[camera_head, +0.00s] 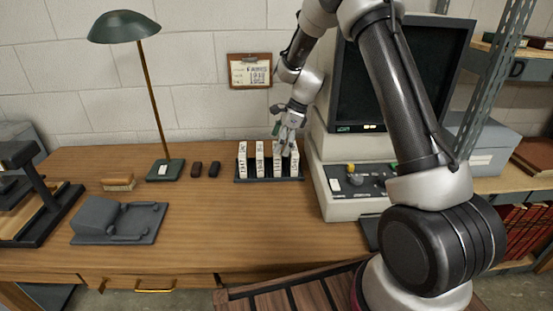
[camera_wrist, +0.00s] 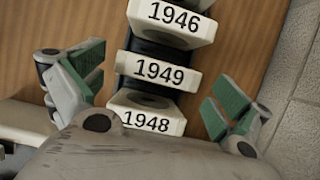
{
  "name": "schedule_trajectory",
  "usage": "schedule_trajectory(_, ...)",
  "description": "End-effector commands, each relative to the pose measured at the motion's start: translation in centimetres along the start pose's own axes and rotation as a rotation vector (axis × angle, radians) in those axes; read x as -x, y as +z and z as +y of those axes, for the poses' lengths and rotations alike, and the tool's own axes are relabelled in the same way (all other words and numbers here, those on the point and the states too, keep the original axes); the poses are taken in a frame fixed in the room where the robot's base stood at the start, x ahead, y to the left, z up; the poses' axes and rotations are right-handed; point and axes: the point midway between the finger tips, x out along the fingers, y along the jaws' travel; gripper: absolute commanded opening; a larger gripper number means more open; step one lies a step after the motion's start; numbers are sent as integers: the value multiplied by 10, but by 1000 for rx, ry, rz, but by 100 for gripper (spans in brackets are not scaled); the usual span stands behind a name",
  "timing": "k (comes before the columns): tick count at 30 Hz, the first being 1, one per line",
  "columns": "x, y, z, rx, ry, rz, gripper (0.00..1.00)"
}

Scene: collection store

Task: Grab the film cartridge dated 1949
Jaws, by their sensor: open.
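The film cartridge labelled 1949 (camera_wrist: 165,72) is a pale block standing in a dark rack (camera_head: 250,180) on the wooden desk. In the wrist view it stands between cartridge 1946 (camera_wrist: 172,18) and cartridge 1948 (camera_wrist: 146,121). In the head view it appears to be the third from the left (camera_head: 277,163), though the labels there are too small to read surely. My gripper (camera_head: 285,141) is open and empty above the right end of the rack. In the wrist view its green-padded fingers (camera_wrist: 155,92) lie either side of the row, near 1949 and 1948. I see no contact.
A grey reader machine (camera_head: 345,205) with a dark screen stands close right of the rack. The desk before the rack is clear.

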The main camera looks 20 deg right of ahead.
Motion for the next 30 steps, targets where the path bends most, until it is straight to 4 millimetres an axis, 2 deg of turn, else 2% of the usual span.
schedule_trajectory(8,-31,0,1,-1,3,0,100)
schedule_trajectory(13,-58,0,1,0,3,1,100)
schedule_trajectory(20,-64,0,0,0,0,0,100)
schedule_trajectory(21,-64,0,0,0,0,0,98)
schedule_trajectory(27,-64,0,0,0,1,0,65)
schedule_trajectory(30,-64,0,0,-1,1,1,64)
